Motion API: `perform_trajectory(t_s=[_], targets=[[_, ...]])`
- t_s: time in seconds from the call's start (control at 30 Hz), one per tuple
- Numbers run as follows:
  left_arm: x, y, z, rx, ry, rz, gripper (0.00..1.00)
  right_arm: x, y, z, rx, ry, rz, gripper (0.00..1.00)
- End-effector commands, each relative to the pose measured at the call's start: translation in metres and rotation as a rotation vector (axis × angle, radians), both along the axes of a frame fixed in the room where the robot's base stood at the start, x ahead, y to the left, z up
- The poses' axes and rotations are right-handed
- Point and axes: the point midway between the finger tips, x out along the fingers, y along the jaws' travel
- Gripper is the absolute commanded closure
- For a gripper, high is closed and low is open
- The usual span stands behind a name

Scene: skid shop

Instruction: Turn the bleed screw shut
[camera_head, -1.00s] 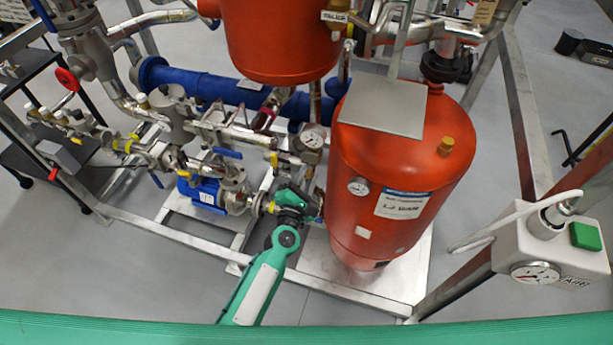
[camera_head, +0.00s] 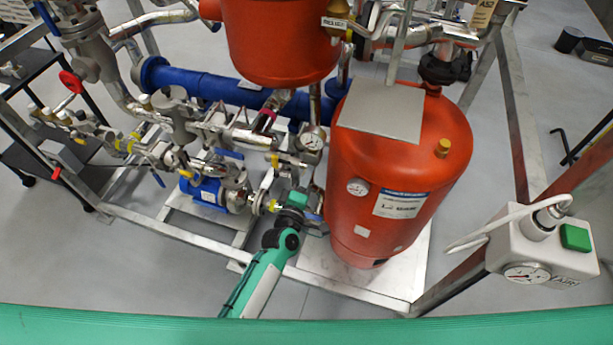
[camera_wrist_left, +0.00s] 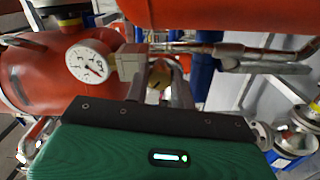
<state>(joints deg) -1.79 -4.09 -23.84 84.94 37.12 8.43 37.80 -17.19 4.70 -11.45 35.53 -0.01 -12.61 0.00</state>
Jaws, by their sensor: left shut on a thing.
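My left gripper (camera_head: 311,216) reaches in low beside the large red tank (camera_head: 400,160), between it and the blue pump (camera_head: 205,192). In the left wrist view, the gripper's two fingers (camera_wrist_left: 157,88) are closed around a small round brass-coloured part, which I take to be the bleed screw (camera_wrist_left: 158,76). The fingers cover part of it, and its thread and seat are hidden. In the head view my wrist hides the screw. My right gripper is in neither view.
A white dial gauge (camera_wrist_left: 91,61) sits close beside the fingers, with a red tank behind it. Pipes and valves crowd the left side. A grey box with a green button (camera_head: 575,237) stands at the right. Clear floor (camera_head: 190,270) lies at the front left.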

Motion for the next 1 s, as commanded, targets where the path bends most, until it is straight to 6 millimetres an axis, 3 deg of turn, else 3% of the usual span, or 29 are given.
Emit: perform_trajectory(t_s=[0.6,1.0], targets=[[0.000,0.000,0.001,0.551,-0.178,-0.001,0.99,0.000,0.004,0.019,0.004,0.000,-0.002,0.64],[0.000,0.001,0.000,0.801,-0.260,0.000,0.99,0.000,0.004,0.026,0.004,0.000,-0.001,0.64]])
